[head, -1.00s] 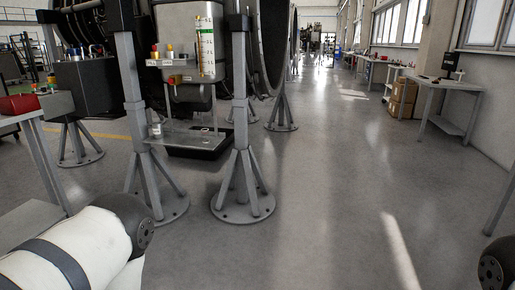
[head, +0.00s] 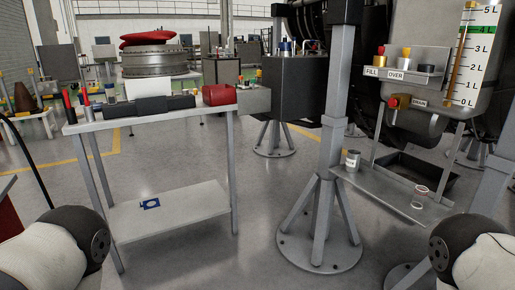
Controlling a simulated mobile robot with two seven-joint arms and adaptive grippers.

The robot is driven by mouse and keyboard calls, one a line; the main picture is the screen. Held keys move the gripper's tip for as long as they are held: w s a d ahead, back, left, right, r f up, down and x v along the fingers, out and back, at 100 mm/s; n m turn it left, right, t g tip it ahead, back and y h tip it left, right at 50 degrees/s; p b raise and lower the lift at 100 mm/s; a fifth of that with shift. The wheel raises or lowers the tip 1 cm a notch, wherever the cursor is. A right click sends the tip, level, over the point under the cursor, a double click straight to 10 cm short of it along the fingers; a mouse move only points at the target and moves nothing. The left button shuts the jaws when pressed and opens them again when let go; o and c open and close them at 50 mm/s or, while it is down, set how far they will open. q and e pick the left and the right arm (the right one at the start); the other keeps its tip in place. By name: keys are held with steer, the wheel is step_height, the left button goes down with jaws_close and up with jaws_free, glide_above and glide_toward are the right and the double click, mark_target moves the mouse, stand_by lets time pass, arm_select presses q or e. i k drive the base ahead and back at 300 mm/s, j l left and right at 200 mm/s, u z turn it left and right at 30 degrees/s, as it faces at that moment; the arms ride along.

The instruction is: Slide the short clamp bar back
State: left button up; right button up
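I cannot make out a short clamp bar in the head view. Neither of my grippers is in view; only white and dark links of my arms show at the lower left and lower right corners. The engine bay fills the upper right.
A grey workbench (head: 150,119) stands left of centre. It carries a black long case (head: 150,108), a red box (head: 219,94) and red-topped tools. A blue tag (head: 149,204) lies on its lower shelf. A black tray (head: 428,178) sits under the tank. Floor between bench and stand is clear.

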mark_target(314, 47)
steer(key=i+j+z, duration=0.1)
steer(key=i+j, duration=0.15)
steer(key=i, duration=0.3)
steer(key=i+j+z, duration=0.15)
steer(key=i+j, duration=0.15)
steer(key=i, duration=0.25)
steer(key=i+j+z, duration=0.1)
steer(key=i+j, duration=0.25)
steer(key=i, duration=0.15)
